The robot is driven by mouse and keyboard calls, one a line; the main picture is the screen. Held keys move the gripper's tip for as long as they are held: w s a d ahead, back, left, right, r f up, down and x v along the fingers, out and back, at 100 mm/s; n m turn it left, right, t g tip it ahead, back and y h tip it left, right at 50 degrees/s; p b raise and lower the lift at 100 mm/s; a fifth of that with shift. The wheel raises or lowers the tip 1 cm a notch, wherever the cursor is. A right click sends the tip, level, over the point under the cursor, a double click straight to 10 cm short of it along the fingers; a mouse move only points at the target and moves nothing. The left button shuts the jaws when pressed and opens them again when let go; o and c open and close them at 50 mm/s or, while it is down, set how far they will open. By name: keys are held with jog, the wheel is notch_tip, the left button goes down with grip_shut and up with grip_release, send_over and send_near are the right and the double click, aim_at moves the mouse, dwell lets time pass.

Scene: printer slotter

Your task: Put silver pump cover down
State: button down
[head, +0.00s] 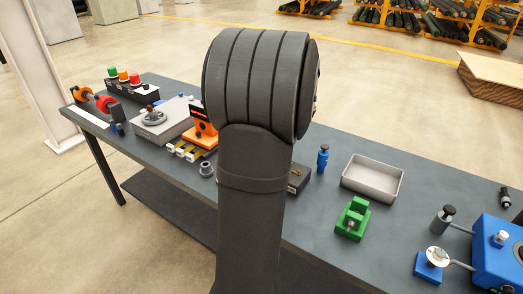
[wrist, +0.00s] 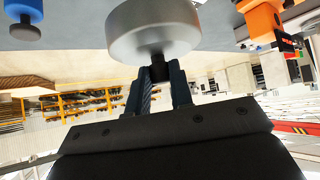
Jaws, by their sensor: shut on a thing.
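My gripper (wrist: 160,76) is shut on the dark stem of a round silver part, which I take as the silver pump cover (wrist: 155,32). The wrist picture is upside down. The cover's wide pale disc is beyond the fingertips, near the grey table surface; I cannot tell whether it touches. In the head view my arm hides the gripper and the held cover. A grey pump-like box (head: 160,126) with a silver disc and dark knob stands on the bench at the left.
An orange device (head: 203,132) is left of my arm and also shows in the wrist view (wrist: 262,22). A blue bottle (head: 322,159), grey tray (head: 372,181), green block (head: 352,220) and blue machine (head: 497,255) are to the right.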

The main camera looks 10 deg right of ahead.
jog(key=s+d+f+n, duration=0.1)
jog(key=s+d, duration=0.9)
jog(key=s, duration=0.3)
jog(key=s+d+f, duration=0.1)
jog(key=s+d, duration=0.8)
jog(key=s, duration=0.3)
jog(key=s+a+n+y, duration=0.3)
jog(key=s+n+y, duration=0.15)
jog(key=s, duration=2.65)
jog(key=shift+g, duration=0.3)
jog(key=shift+w+d+f, duration=0.3)
jog(key=shift+w+f, duration=1.65)
jog(key=shift+w+d+f, duration=0.35)
jog(key=shift+w+f, duration=1.55)
jog(key=shift+w, duration=0.05)
jog(key=shift+w+d+f, duration=0.3)
jog(key=shift+w+f, duration=1.65)
jog(key=shift+f, duration=0.1)
jog(key=c, duration=1.3)
grip_release()
